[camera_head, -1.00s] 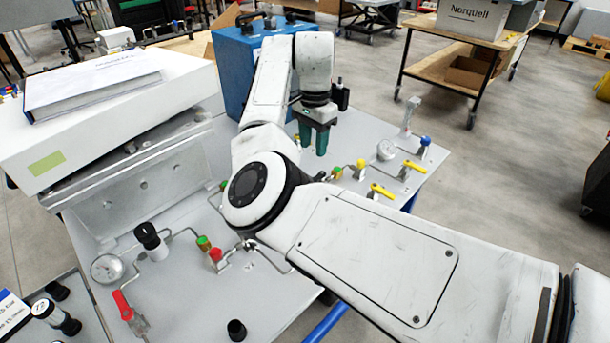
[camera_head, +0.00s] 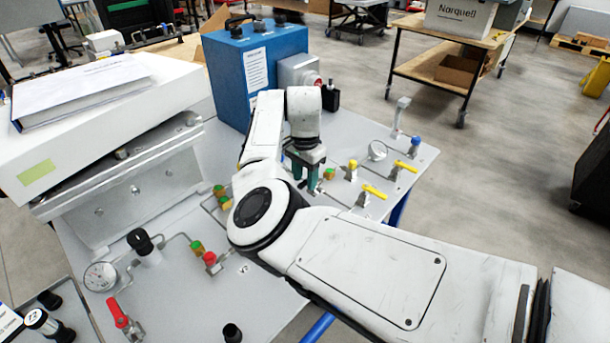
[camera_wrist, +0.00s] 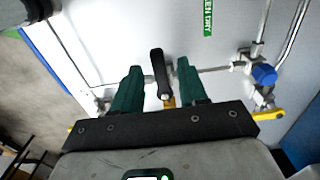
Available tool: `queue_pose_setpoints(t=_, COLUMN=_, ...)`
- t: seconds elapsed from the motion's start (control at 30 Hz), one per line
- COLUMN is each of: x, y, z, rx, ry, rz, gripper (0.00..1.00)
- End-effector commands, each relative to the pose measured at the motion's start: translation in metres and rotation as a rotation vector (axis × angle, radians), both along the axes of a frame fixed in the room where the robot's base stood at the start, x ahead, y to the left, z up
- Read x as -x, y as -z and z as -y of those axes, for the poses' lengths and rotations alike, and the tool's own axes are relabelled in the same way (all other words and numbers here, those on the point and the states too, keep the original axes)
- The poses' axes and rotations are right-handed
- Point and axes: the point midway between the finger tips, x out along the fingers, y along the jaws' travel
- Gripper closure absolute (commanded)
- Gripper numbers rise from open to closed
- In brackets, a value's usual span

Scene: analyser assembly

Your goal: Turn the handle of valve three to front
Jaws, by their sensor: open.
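My gripper (camera_head: 306,181) has two green fingers and is low over the grey panel (camera_head: 270,315), left of the yellow valve handles. In the wrist view my gripper (camera_wrist: 160,70) is open, with a dark lever-like handle (camera_wrist: 160,72) between its fingers and a gap on each side. A bit of yellow shows just below this handle. I cannot read a valve number, so I cannot tell which is valve three. Two yellow lever handles (camera_head: 374,191) (camera_head: 406,166) are right of the gripper, and a red lever handle (camera_head: 117,312) is at the front left.
A blue box (camera_head: 230,75) stands behind the gripper. A white case (camera_head: 100,120) with a thick book (camera_head: 80,85) fills the left. Gauges, pipes and coloured fittings crowd the panel. A blue knob (camera_wrist: 264,74) is right of the fingers. Open floor lies right.

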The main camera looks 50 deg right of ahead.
Motion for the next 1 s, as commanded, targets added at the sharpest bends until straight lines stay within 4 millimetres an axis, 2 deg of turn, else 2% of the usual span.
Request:
queue_pose_setpoints(t=0.07, x=0.0001, y=-0.0001, z=0.0000, rx=0.000, ry=0.000, rz=0.000, gripper=0.60)
queue_pose_setpoints(t=0.47, x=0.0000, y=-0.0004, z=0.0000, rx=0.000, ry=0.000, rz=0.000, gripper=0.99)
queue_pose_setpoints(t=0.77, x=0.0003, y=-0.0009, z=0.0000, rx=0.000, ry=-0.005, rz=0.000, gripper=1.00)
queue_pose_setpoints(t=1.0, x=0.0037, y=-0.0033, z=0.0008, rx=0.001, ry=-0.074, rz=-0.003, gripper=1.00)
